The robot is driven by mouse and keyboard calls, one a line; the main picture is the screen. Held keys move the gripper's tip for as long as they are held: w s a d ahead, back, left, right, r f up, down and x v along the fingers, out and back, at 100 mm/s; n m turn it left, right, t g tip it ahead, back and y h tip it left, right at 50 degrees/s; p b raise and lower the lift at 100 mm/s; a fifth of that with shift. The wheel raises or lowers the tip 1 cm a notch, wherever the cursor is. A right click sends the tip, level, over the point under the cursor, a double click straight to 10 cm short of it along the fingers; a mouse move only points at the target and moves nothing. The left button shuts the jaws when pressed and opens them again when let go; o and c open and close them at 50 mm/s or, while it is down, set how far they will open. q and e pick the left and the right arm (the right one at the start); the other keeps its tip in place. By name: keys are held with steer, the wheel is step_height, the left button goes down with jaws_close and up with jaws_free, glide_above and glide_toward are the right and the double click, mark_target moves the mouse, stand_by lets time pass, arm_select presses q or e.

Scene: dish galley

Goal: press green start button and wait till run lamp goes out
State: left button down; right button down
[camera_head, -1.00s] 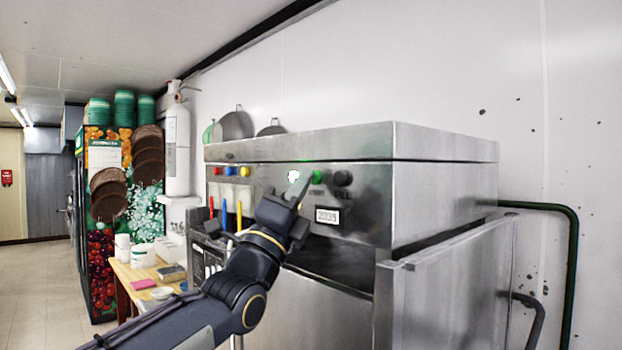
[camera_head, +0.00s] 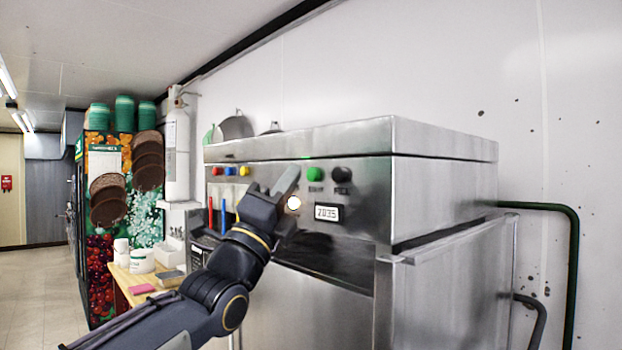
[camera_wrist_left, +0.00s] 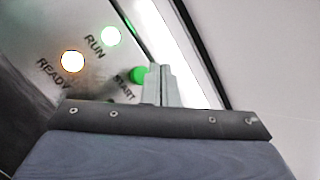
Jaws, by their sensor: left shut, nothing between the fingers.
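The green start button (camera_head: 315,174) is on the steel machine's front panel, left of a black button. My left gripper (camera_head: 290,178) is shut and empty, its tips left of the start button with a gap between them in the head view. In the left wrist view the fingers (camera_wrist_left: 160,85) overlap the edge of the start button (camera_wrist_left: 138,76); contact cannot be told. The run lamp (camera_wrist_left: 109,36) glows green there; my gripper hides it in the head view. The ready lamp (camera_wrist_left: 72,62) is bright white with an amber rim, and shows below my gripper (camera_head: 294,203). My right gripper is out of view.
The steel machine (camera_head: 440,195) has a display (camera_head: 327,212) reading 2035 below the buttons. Coloured handles stand left of my arm. A wooden side table (camera_head: 125,278) with small items is behind. A green pipe (camera_head: 574,260) runs at right.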

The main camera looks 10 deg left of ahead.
arm_select(q)
steer(key=s+a+b, duration=0.1)
steer(key=s+a, duration=0.1)
steer(key=s, duration=0.1)
steer(key=shift+s+a+b, duration=0.15)
steer(key=shift+a+b, duration=0.1)
steer(key=shift+b, duration=0.1)
stand_by(0.5)
steer(key=s+a+f+n+g+y, duration=0.25)
steer(key=f+n, duration=0.35)
steer(key=f, duration=0.3)
steer(key=s+a+f+n+g+y, duration=0.1)
steer(key=a+f+n+g+y, duration=0.25)
steer(key=f+n, duration=0.4)
steer(key=s+a+f+n+g+y, duration=0.1)
steer(key=a+f+n+g+y, duration=0.3)
steer(key=f, duration=0.7)
steer(key=s+d+f+n+g+h, duration=0.1)
steer(key=s+f+n+g, duration=0.3)
steer(key=s+f, duration=0.7)
steer(key=s+d+f+n+g+h, duration=0.1)
steer(key=s+d+f+n+g, duration=0.3)
steer(key=s+f+n, duration=0.5)
step_height(320, 180, down, 6)
steer(key=shift+s+g, duration=0.3)
steer(key=shift+s, duration=0.55)
stand_by(1.0)
